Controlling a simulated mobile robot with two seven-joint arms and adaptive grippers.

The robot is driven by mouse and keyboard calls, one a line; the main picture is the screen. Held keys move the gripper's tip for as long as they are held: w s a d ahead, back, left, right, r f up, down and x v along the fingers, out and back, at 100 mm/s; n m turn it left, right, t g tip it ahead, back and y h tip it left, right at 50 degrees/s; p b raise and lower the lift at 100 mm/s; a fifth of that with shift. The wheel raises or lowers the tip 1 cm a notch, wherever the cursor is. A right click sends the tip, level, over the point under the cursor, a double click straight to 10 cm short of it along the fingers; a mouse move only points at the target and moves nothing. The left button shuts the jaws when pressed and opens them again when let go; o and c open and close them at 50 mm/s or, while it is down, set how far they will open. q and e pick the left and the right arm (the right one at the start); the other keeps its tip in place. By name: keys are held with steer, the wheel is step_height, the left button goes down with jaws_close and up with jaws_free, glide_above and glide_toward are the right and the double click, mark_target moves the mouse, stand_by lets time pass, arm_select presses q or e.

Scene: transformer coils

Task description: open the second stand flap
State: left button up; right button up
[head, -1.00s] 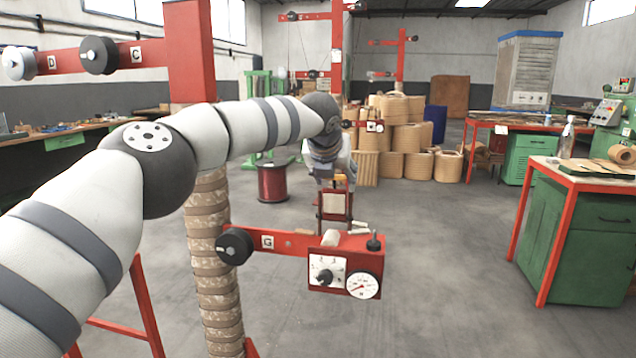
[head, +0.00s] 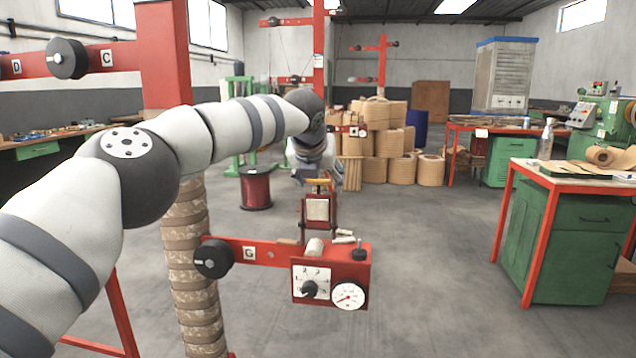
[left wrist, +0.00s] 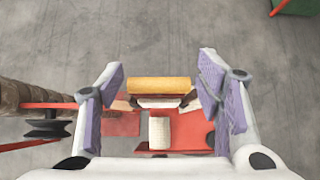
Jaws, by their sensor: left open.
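The red stand (head: 345,256) carries a dial box with a white gauge and a black knob, on an arm marked G. Its upright flap frame (head: 318,209), red with a pale middle and a yellow-orange top bar, rises behind the box. My left gripper (head: 316,176) is just above this frame in the head view. In the left wrist view my left gripper (left wrist: 164,95) is open, its purple-padded fingers on either side of the yellow bar (left wrist: 161,85) and apart from it. Which part is the second flap I cannot tell. My right gripper is not in view.
A wrapped brown column (head: 190,270) stands left of the stand, with a black pulley (head: 213,259) on the red arm. A green cabinet with a red-edged table (head: 565,230) stands at the right. Rope coils (head: 380,140) are stacked behind.

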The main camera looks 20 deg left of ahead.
arm_select(q)
steer(key=shift+o, duration=0.5)
steer(key=shift+f, duration=0.1)
steer(key=v, duration=1.2)
